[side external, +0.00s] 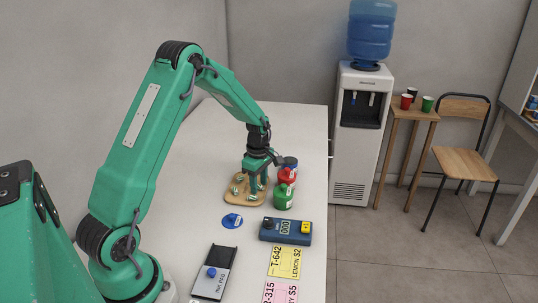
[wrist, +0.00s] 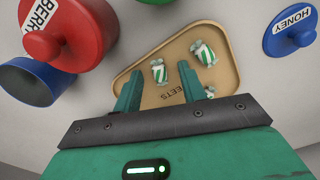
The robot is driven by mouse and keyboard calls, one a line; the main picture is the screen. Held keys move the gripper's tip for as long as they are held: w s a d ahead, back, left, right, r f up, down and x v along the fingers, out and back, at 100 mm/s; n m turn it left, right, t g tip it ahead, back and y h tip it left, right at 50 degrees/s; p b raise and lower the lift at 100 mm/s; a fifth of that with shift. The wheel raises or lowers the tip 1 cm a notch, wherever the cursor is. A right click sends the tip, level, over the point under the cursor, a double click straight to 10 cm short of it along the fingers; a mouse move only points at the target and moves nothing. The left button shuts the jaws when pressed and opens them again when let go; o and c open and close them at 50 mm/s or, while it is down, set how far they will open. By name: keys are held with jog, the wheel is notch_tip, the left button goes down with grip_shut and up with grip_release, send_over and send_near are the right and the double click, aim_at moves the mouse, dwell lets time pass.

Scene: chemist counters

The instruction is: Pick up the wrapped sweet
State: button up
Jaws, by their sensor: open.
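Green-and-white striped wrapped sweets lie on a wooden tray (wrist: 190,30) lettered "...EETS", which also shows in the side view (side external: 231,198). In the wrist view one sweet (wrist: 158,71) appears between my two fingertips, another (wrist: 204,53) lies up and right of it, and a third (wrist: 210,91) is partly hidden behind my right finger. My gripper (wrist: 160,69) is open and empty, pointing down over the tray. In the side view my gripper (side external: 256,187) is low at the tray's right part; its height above the sweets is hard to tell.
Red (side external: 287,176), green (side external: 282,196) and blue (side external: 290,162) containers stand close right of the tray. A blue "HONEY" disc (side external: 232,221), a blue device (side external: 272,231), a stamp pad (side external: 214,273) and yellow (side external: 284,262) and pink cards lie nearer. The counter behind is clear.

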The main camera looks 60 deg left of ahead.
aim_at(260, 186)
jog(key=shift+c, duration=0.4)
grip_shut()
jog(key=shift+r, duration=0.15)
jog(key=shift+r, duration=0.55)
jog(key=r, duration=0.3)
jog(key=shift+d+r, duration=0.1)
jog(key=shift+d, duration=0.2)
jog(key=s+d+r, duration=0.1)
jog(key=d+r, duration=0.5)
jog(key=d, duration=0.5)
jog(key=shift+s+r, duration=0.2)
jog(key=shift+s, duration=0.1)
jog(key=shift+w+a, duration=0.1)
jog(key=shift+w, duration=0.05)
